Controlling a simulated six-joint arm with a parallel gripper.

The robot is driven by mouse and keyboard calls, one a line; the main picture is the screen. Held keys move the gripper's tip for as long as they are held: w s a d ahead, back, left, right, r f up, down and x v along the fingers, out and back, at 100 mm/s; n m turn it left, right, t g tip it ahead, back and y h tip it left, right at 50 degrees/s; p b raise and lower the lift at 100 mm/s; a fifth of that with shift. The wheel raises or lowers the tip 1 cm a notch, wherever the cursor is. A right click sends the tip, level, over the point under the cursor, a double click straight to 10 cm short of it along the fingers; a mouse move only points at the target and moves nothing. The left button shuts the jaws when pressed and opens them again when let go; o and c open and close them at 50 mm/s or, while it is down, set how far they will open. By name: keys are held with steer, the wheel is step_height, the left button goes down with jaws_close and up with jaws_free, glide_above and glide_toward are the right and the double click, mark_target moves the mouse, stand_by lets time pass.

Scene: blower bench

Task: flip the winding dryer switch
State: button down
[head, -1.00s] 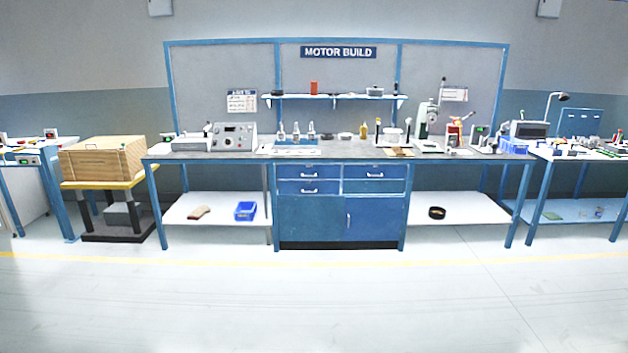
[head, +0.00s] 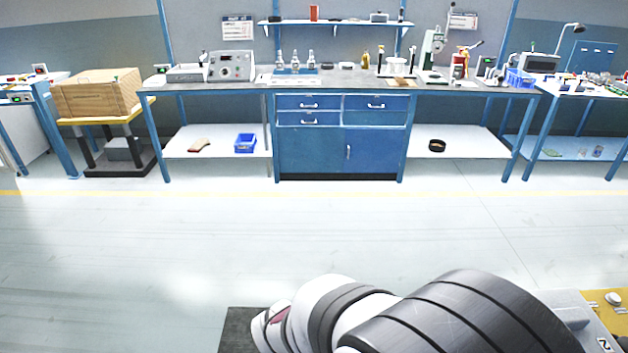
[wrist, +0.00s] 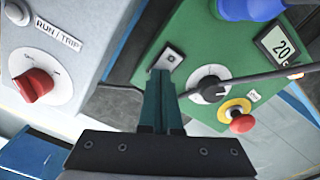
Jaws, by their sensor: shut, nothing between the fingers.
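In the wrist view my gripper (wrist: 161,76) is shut and empty. No readable label shows which control is the winding dryer switch. The gripper does not show in the head view.
A grey panel (wrist: 85,25) marked RUN / TRIP, with a red knob (wrist: 36,85), stands left of the fingers. A dark rod (wrist: 265,80) crosses the green panel. In the head view a blue bench (head: 340,140) stands across clear floor, with a wooden crate (head: 95,95) at left.

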steer(key=shift+r, duration=3.5)
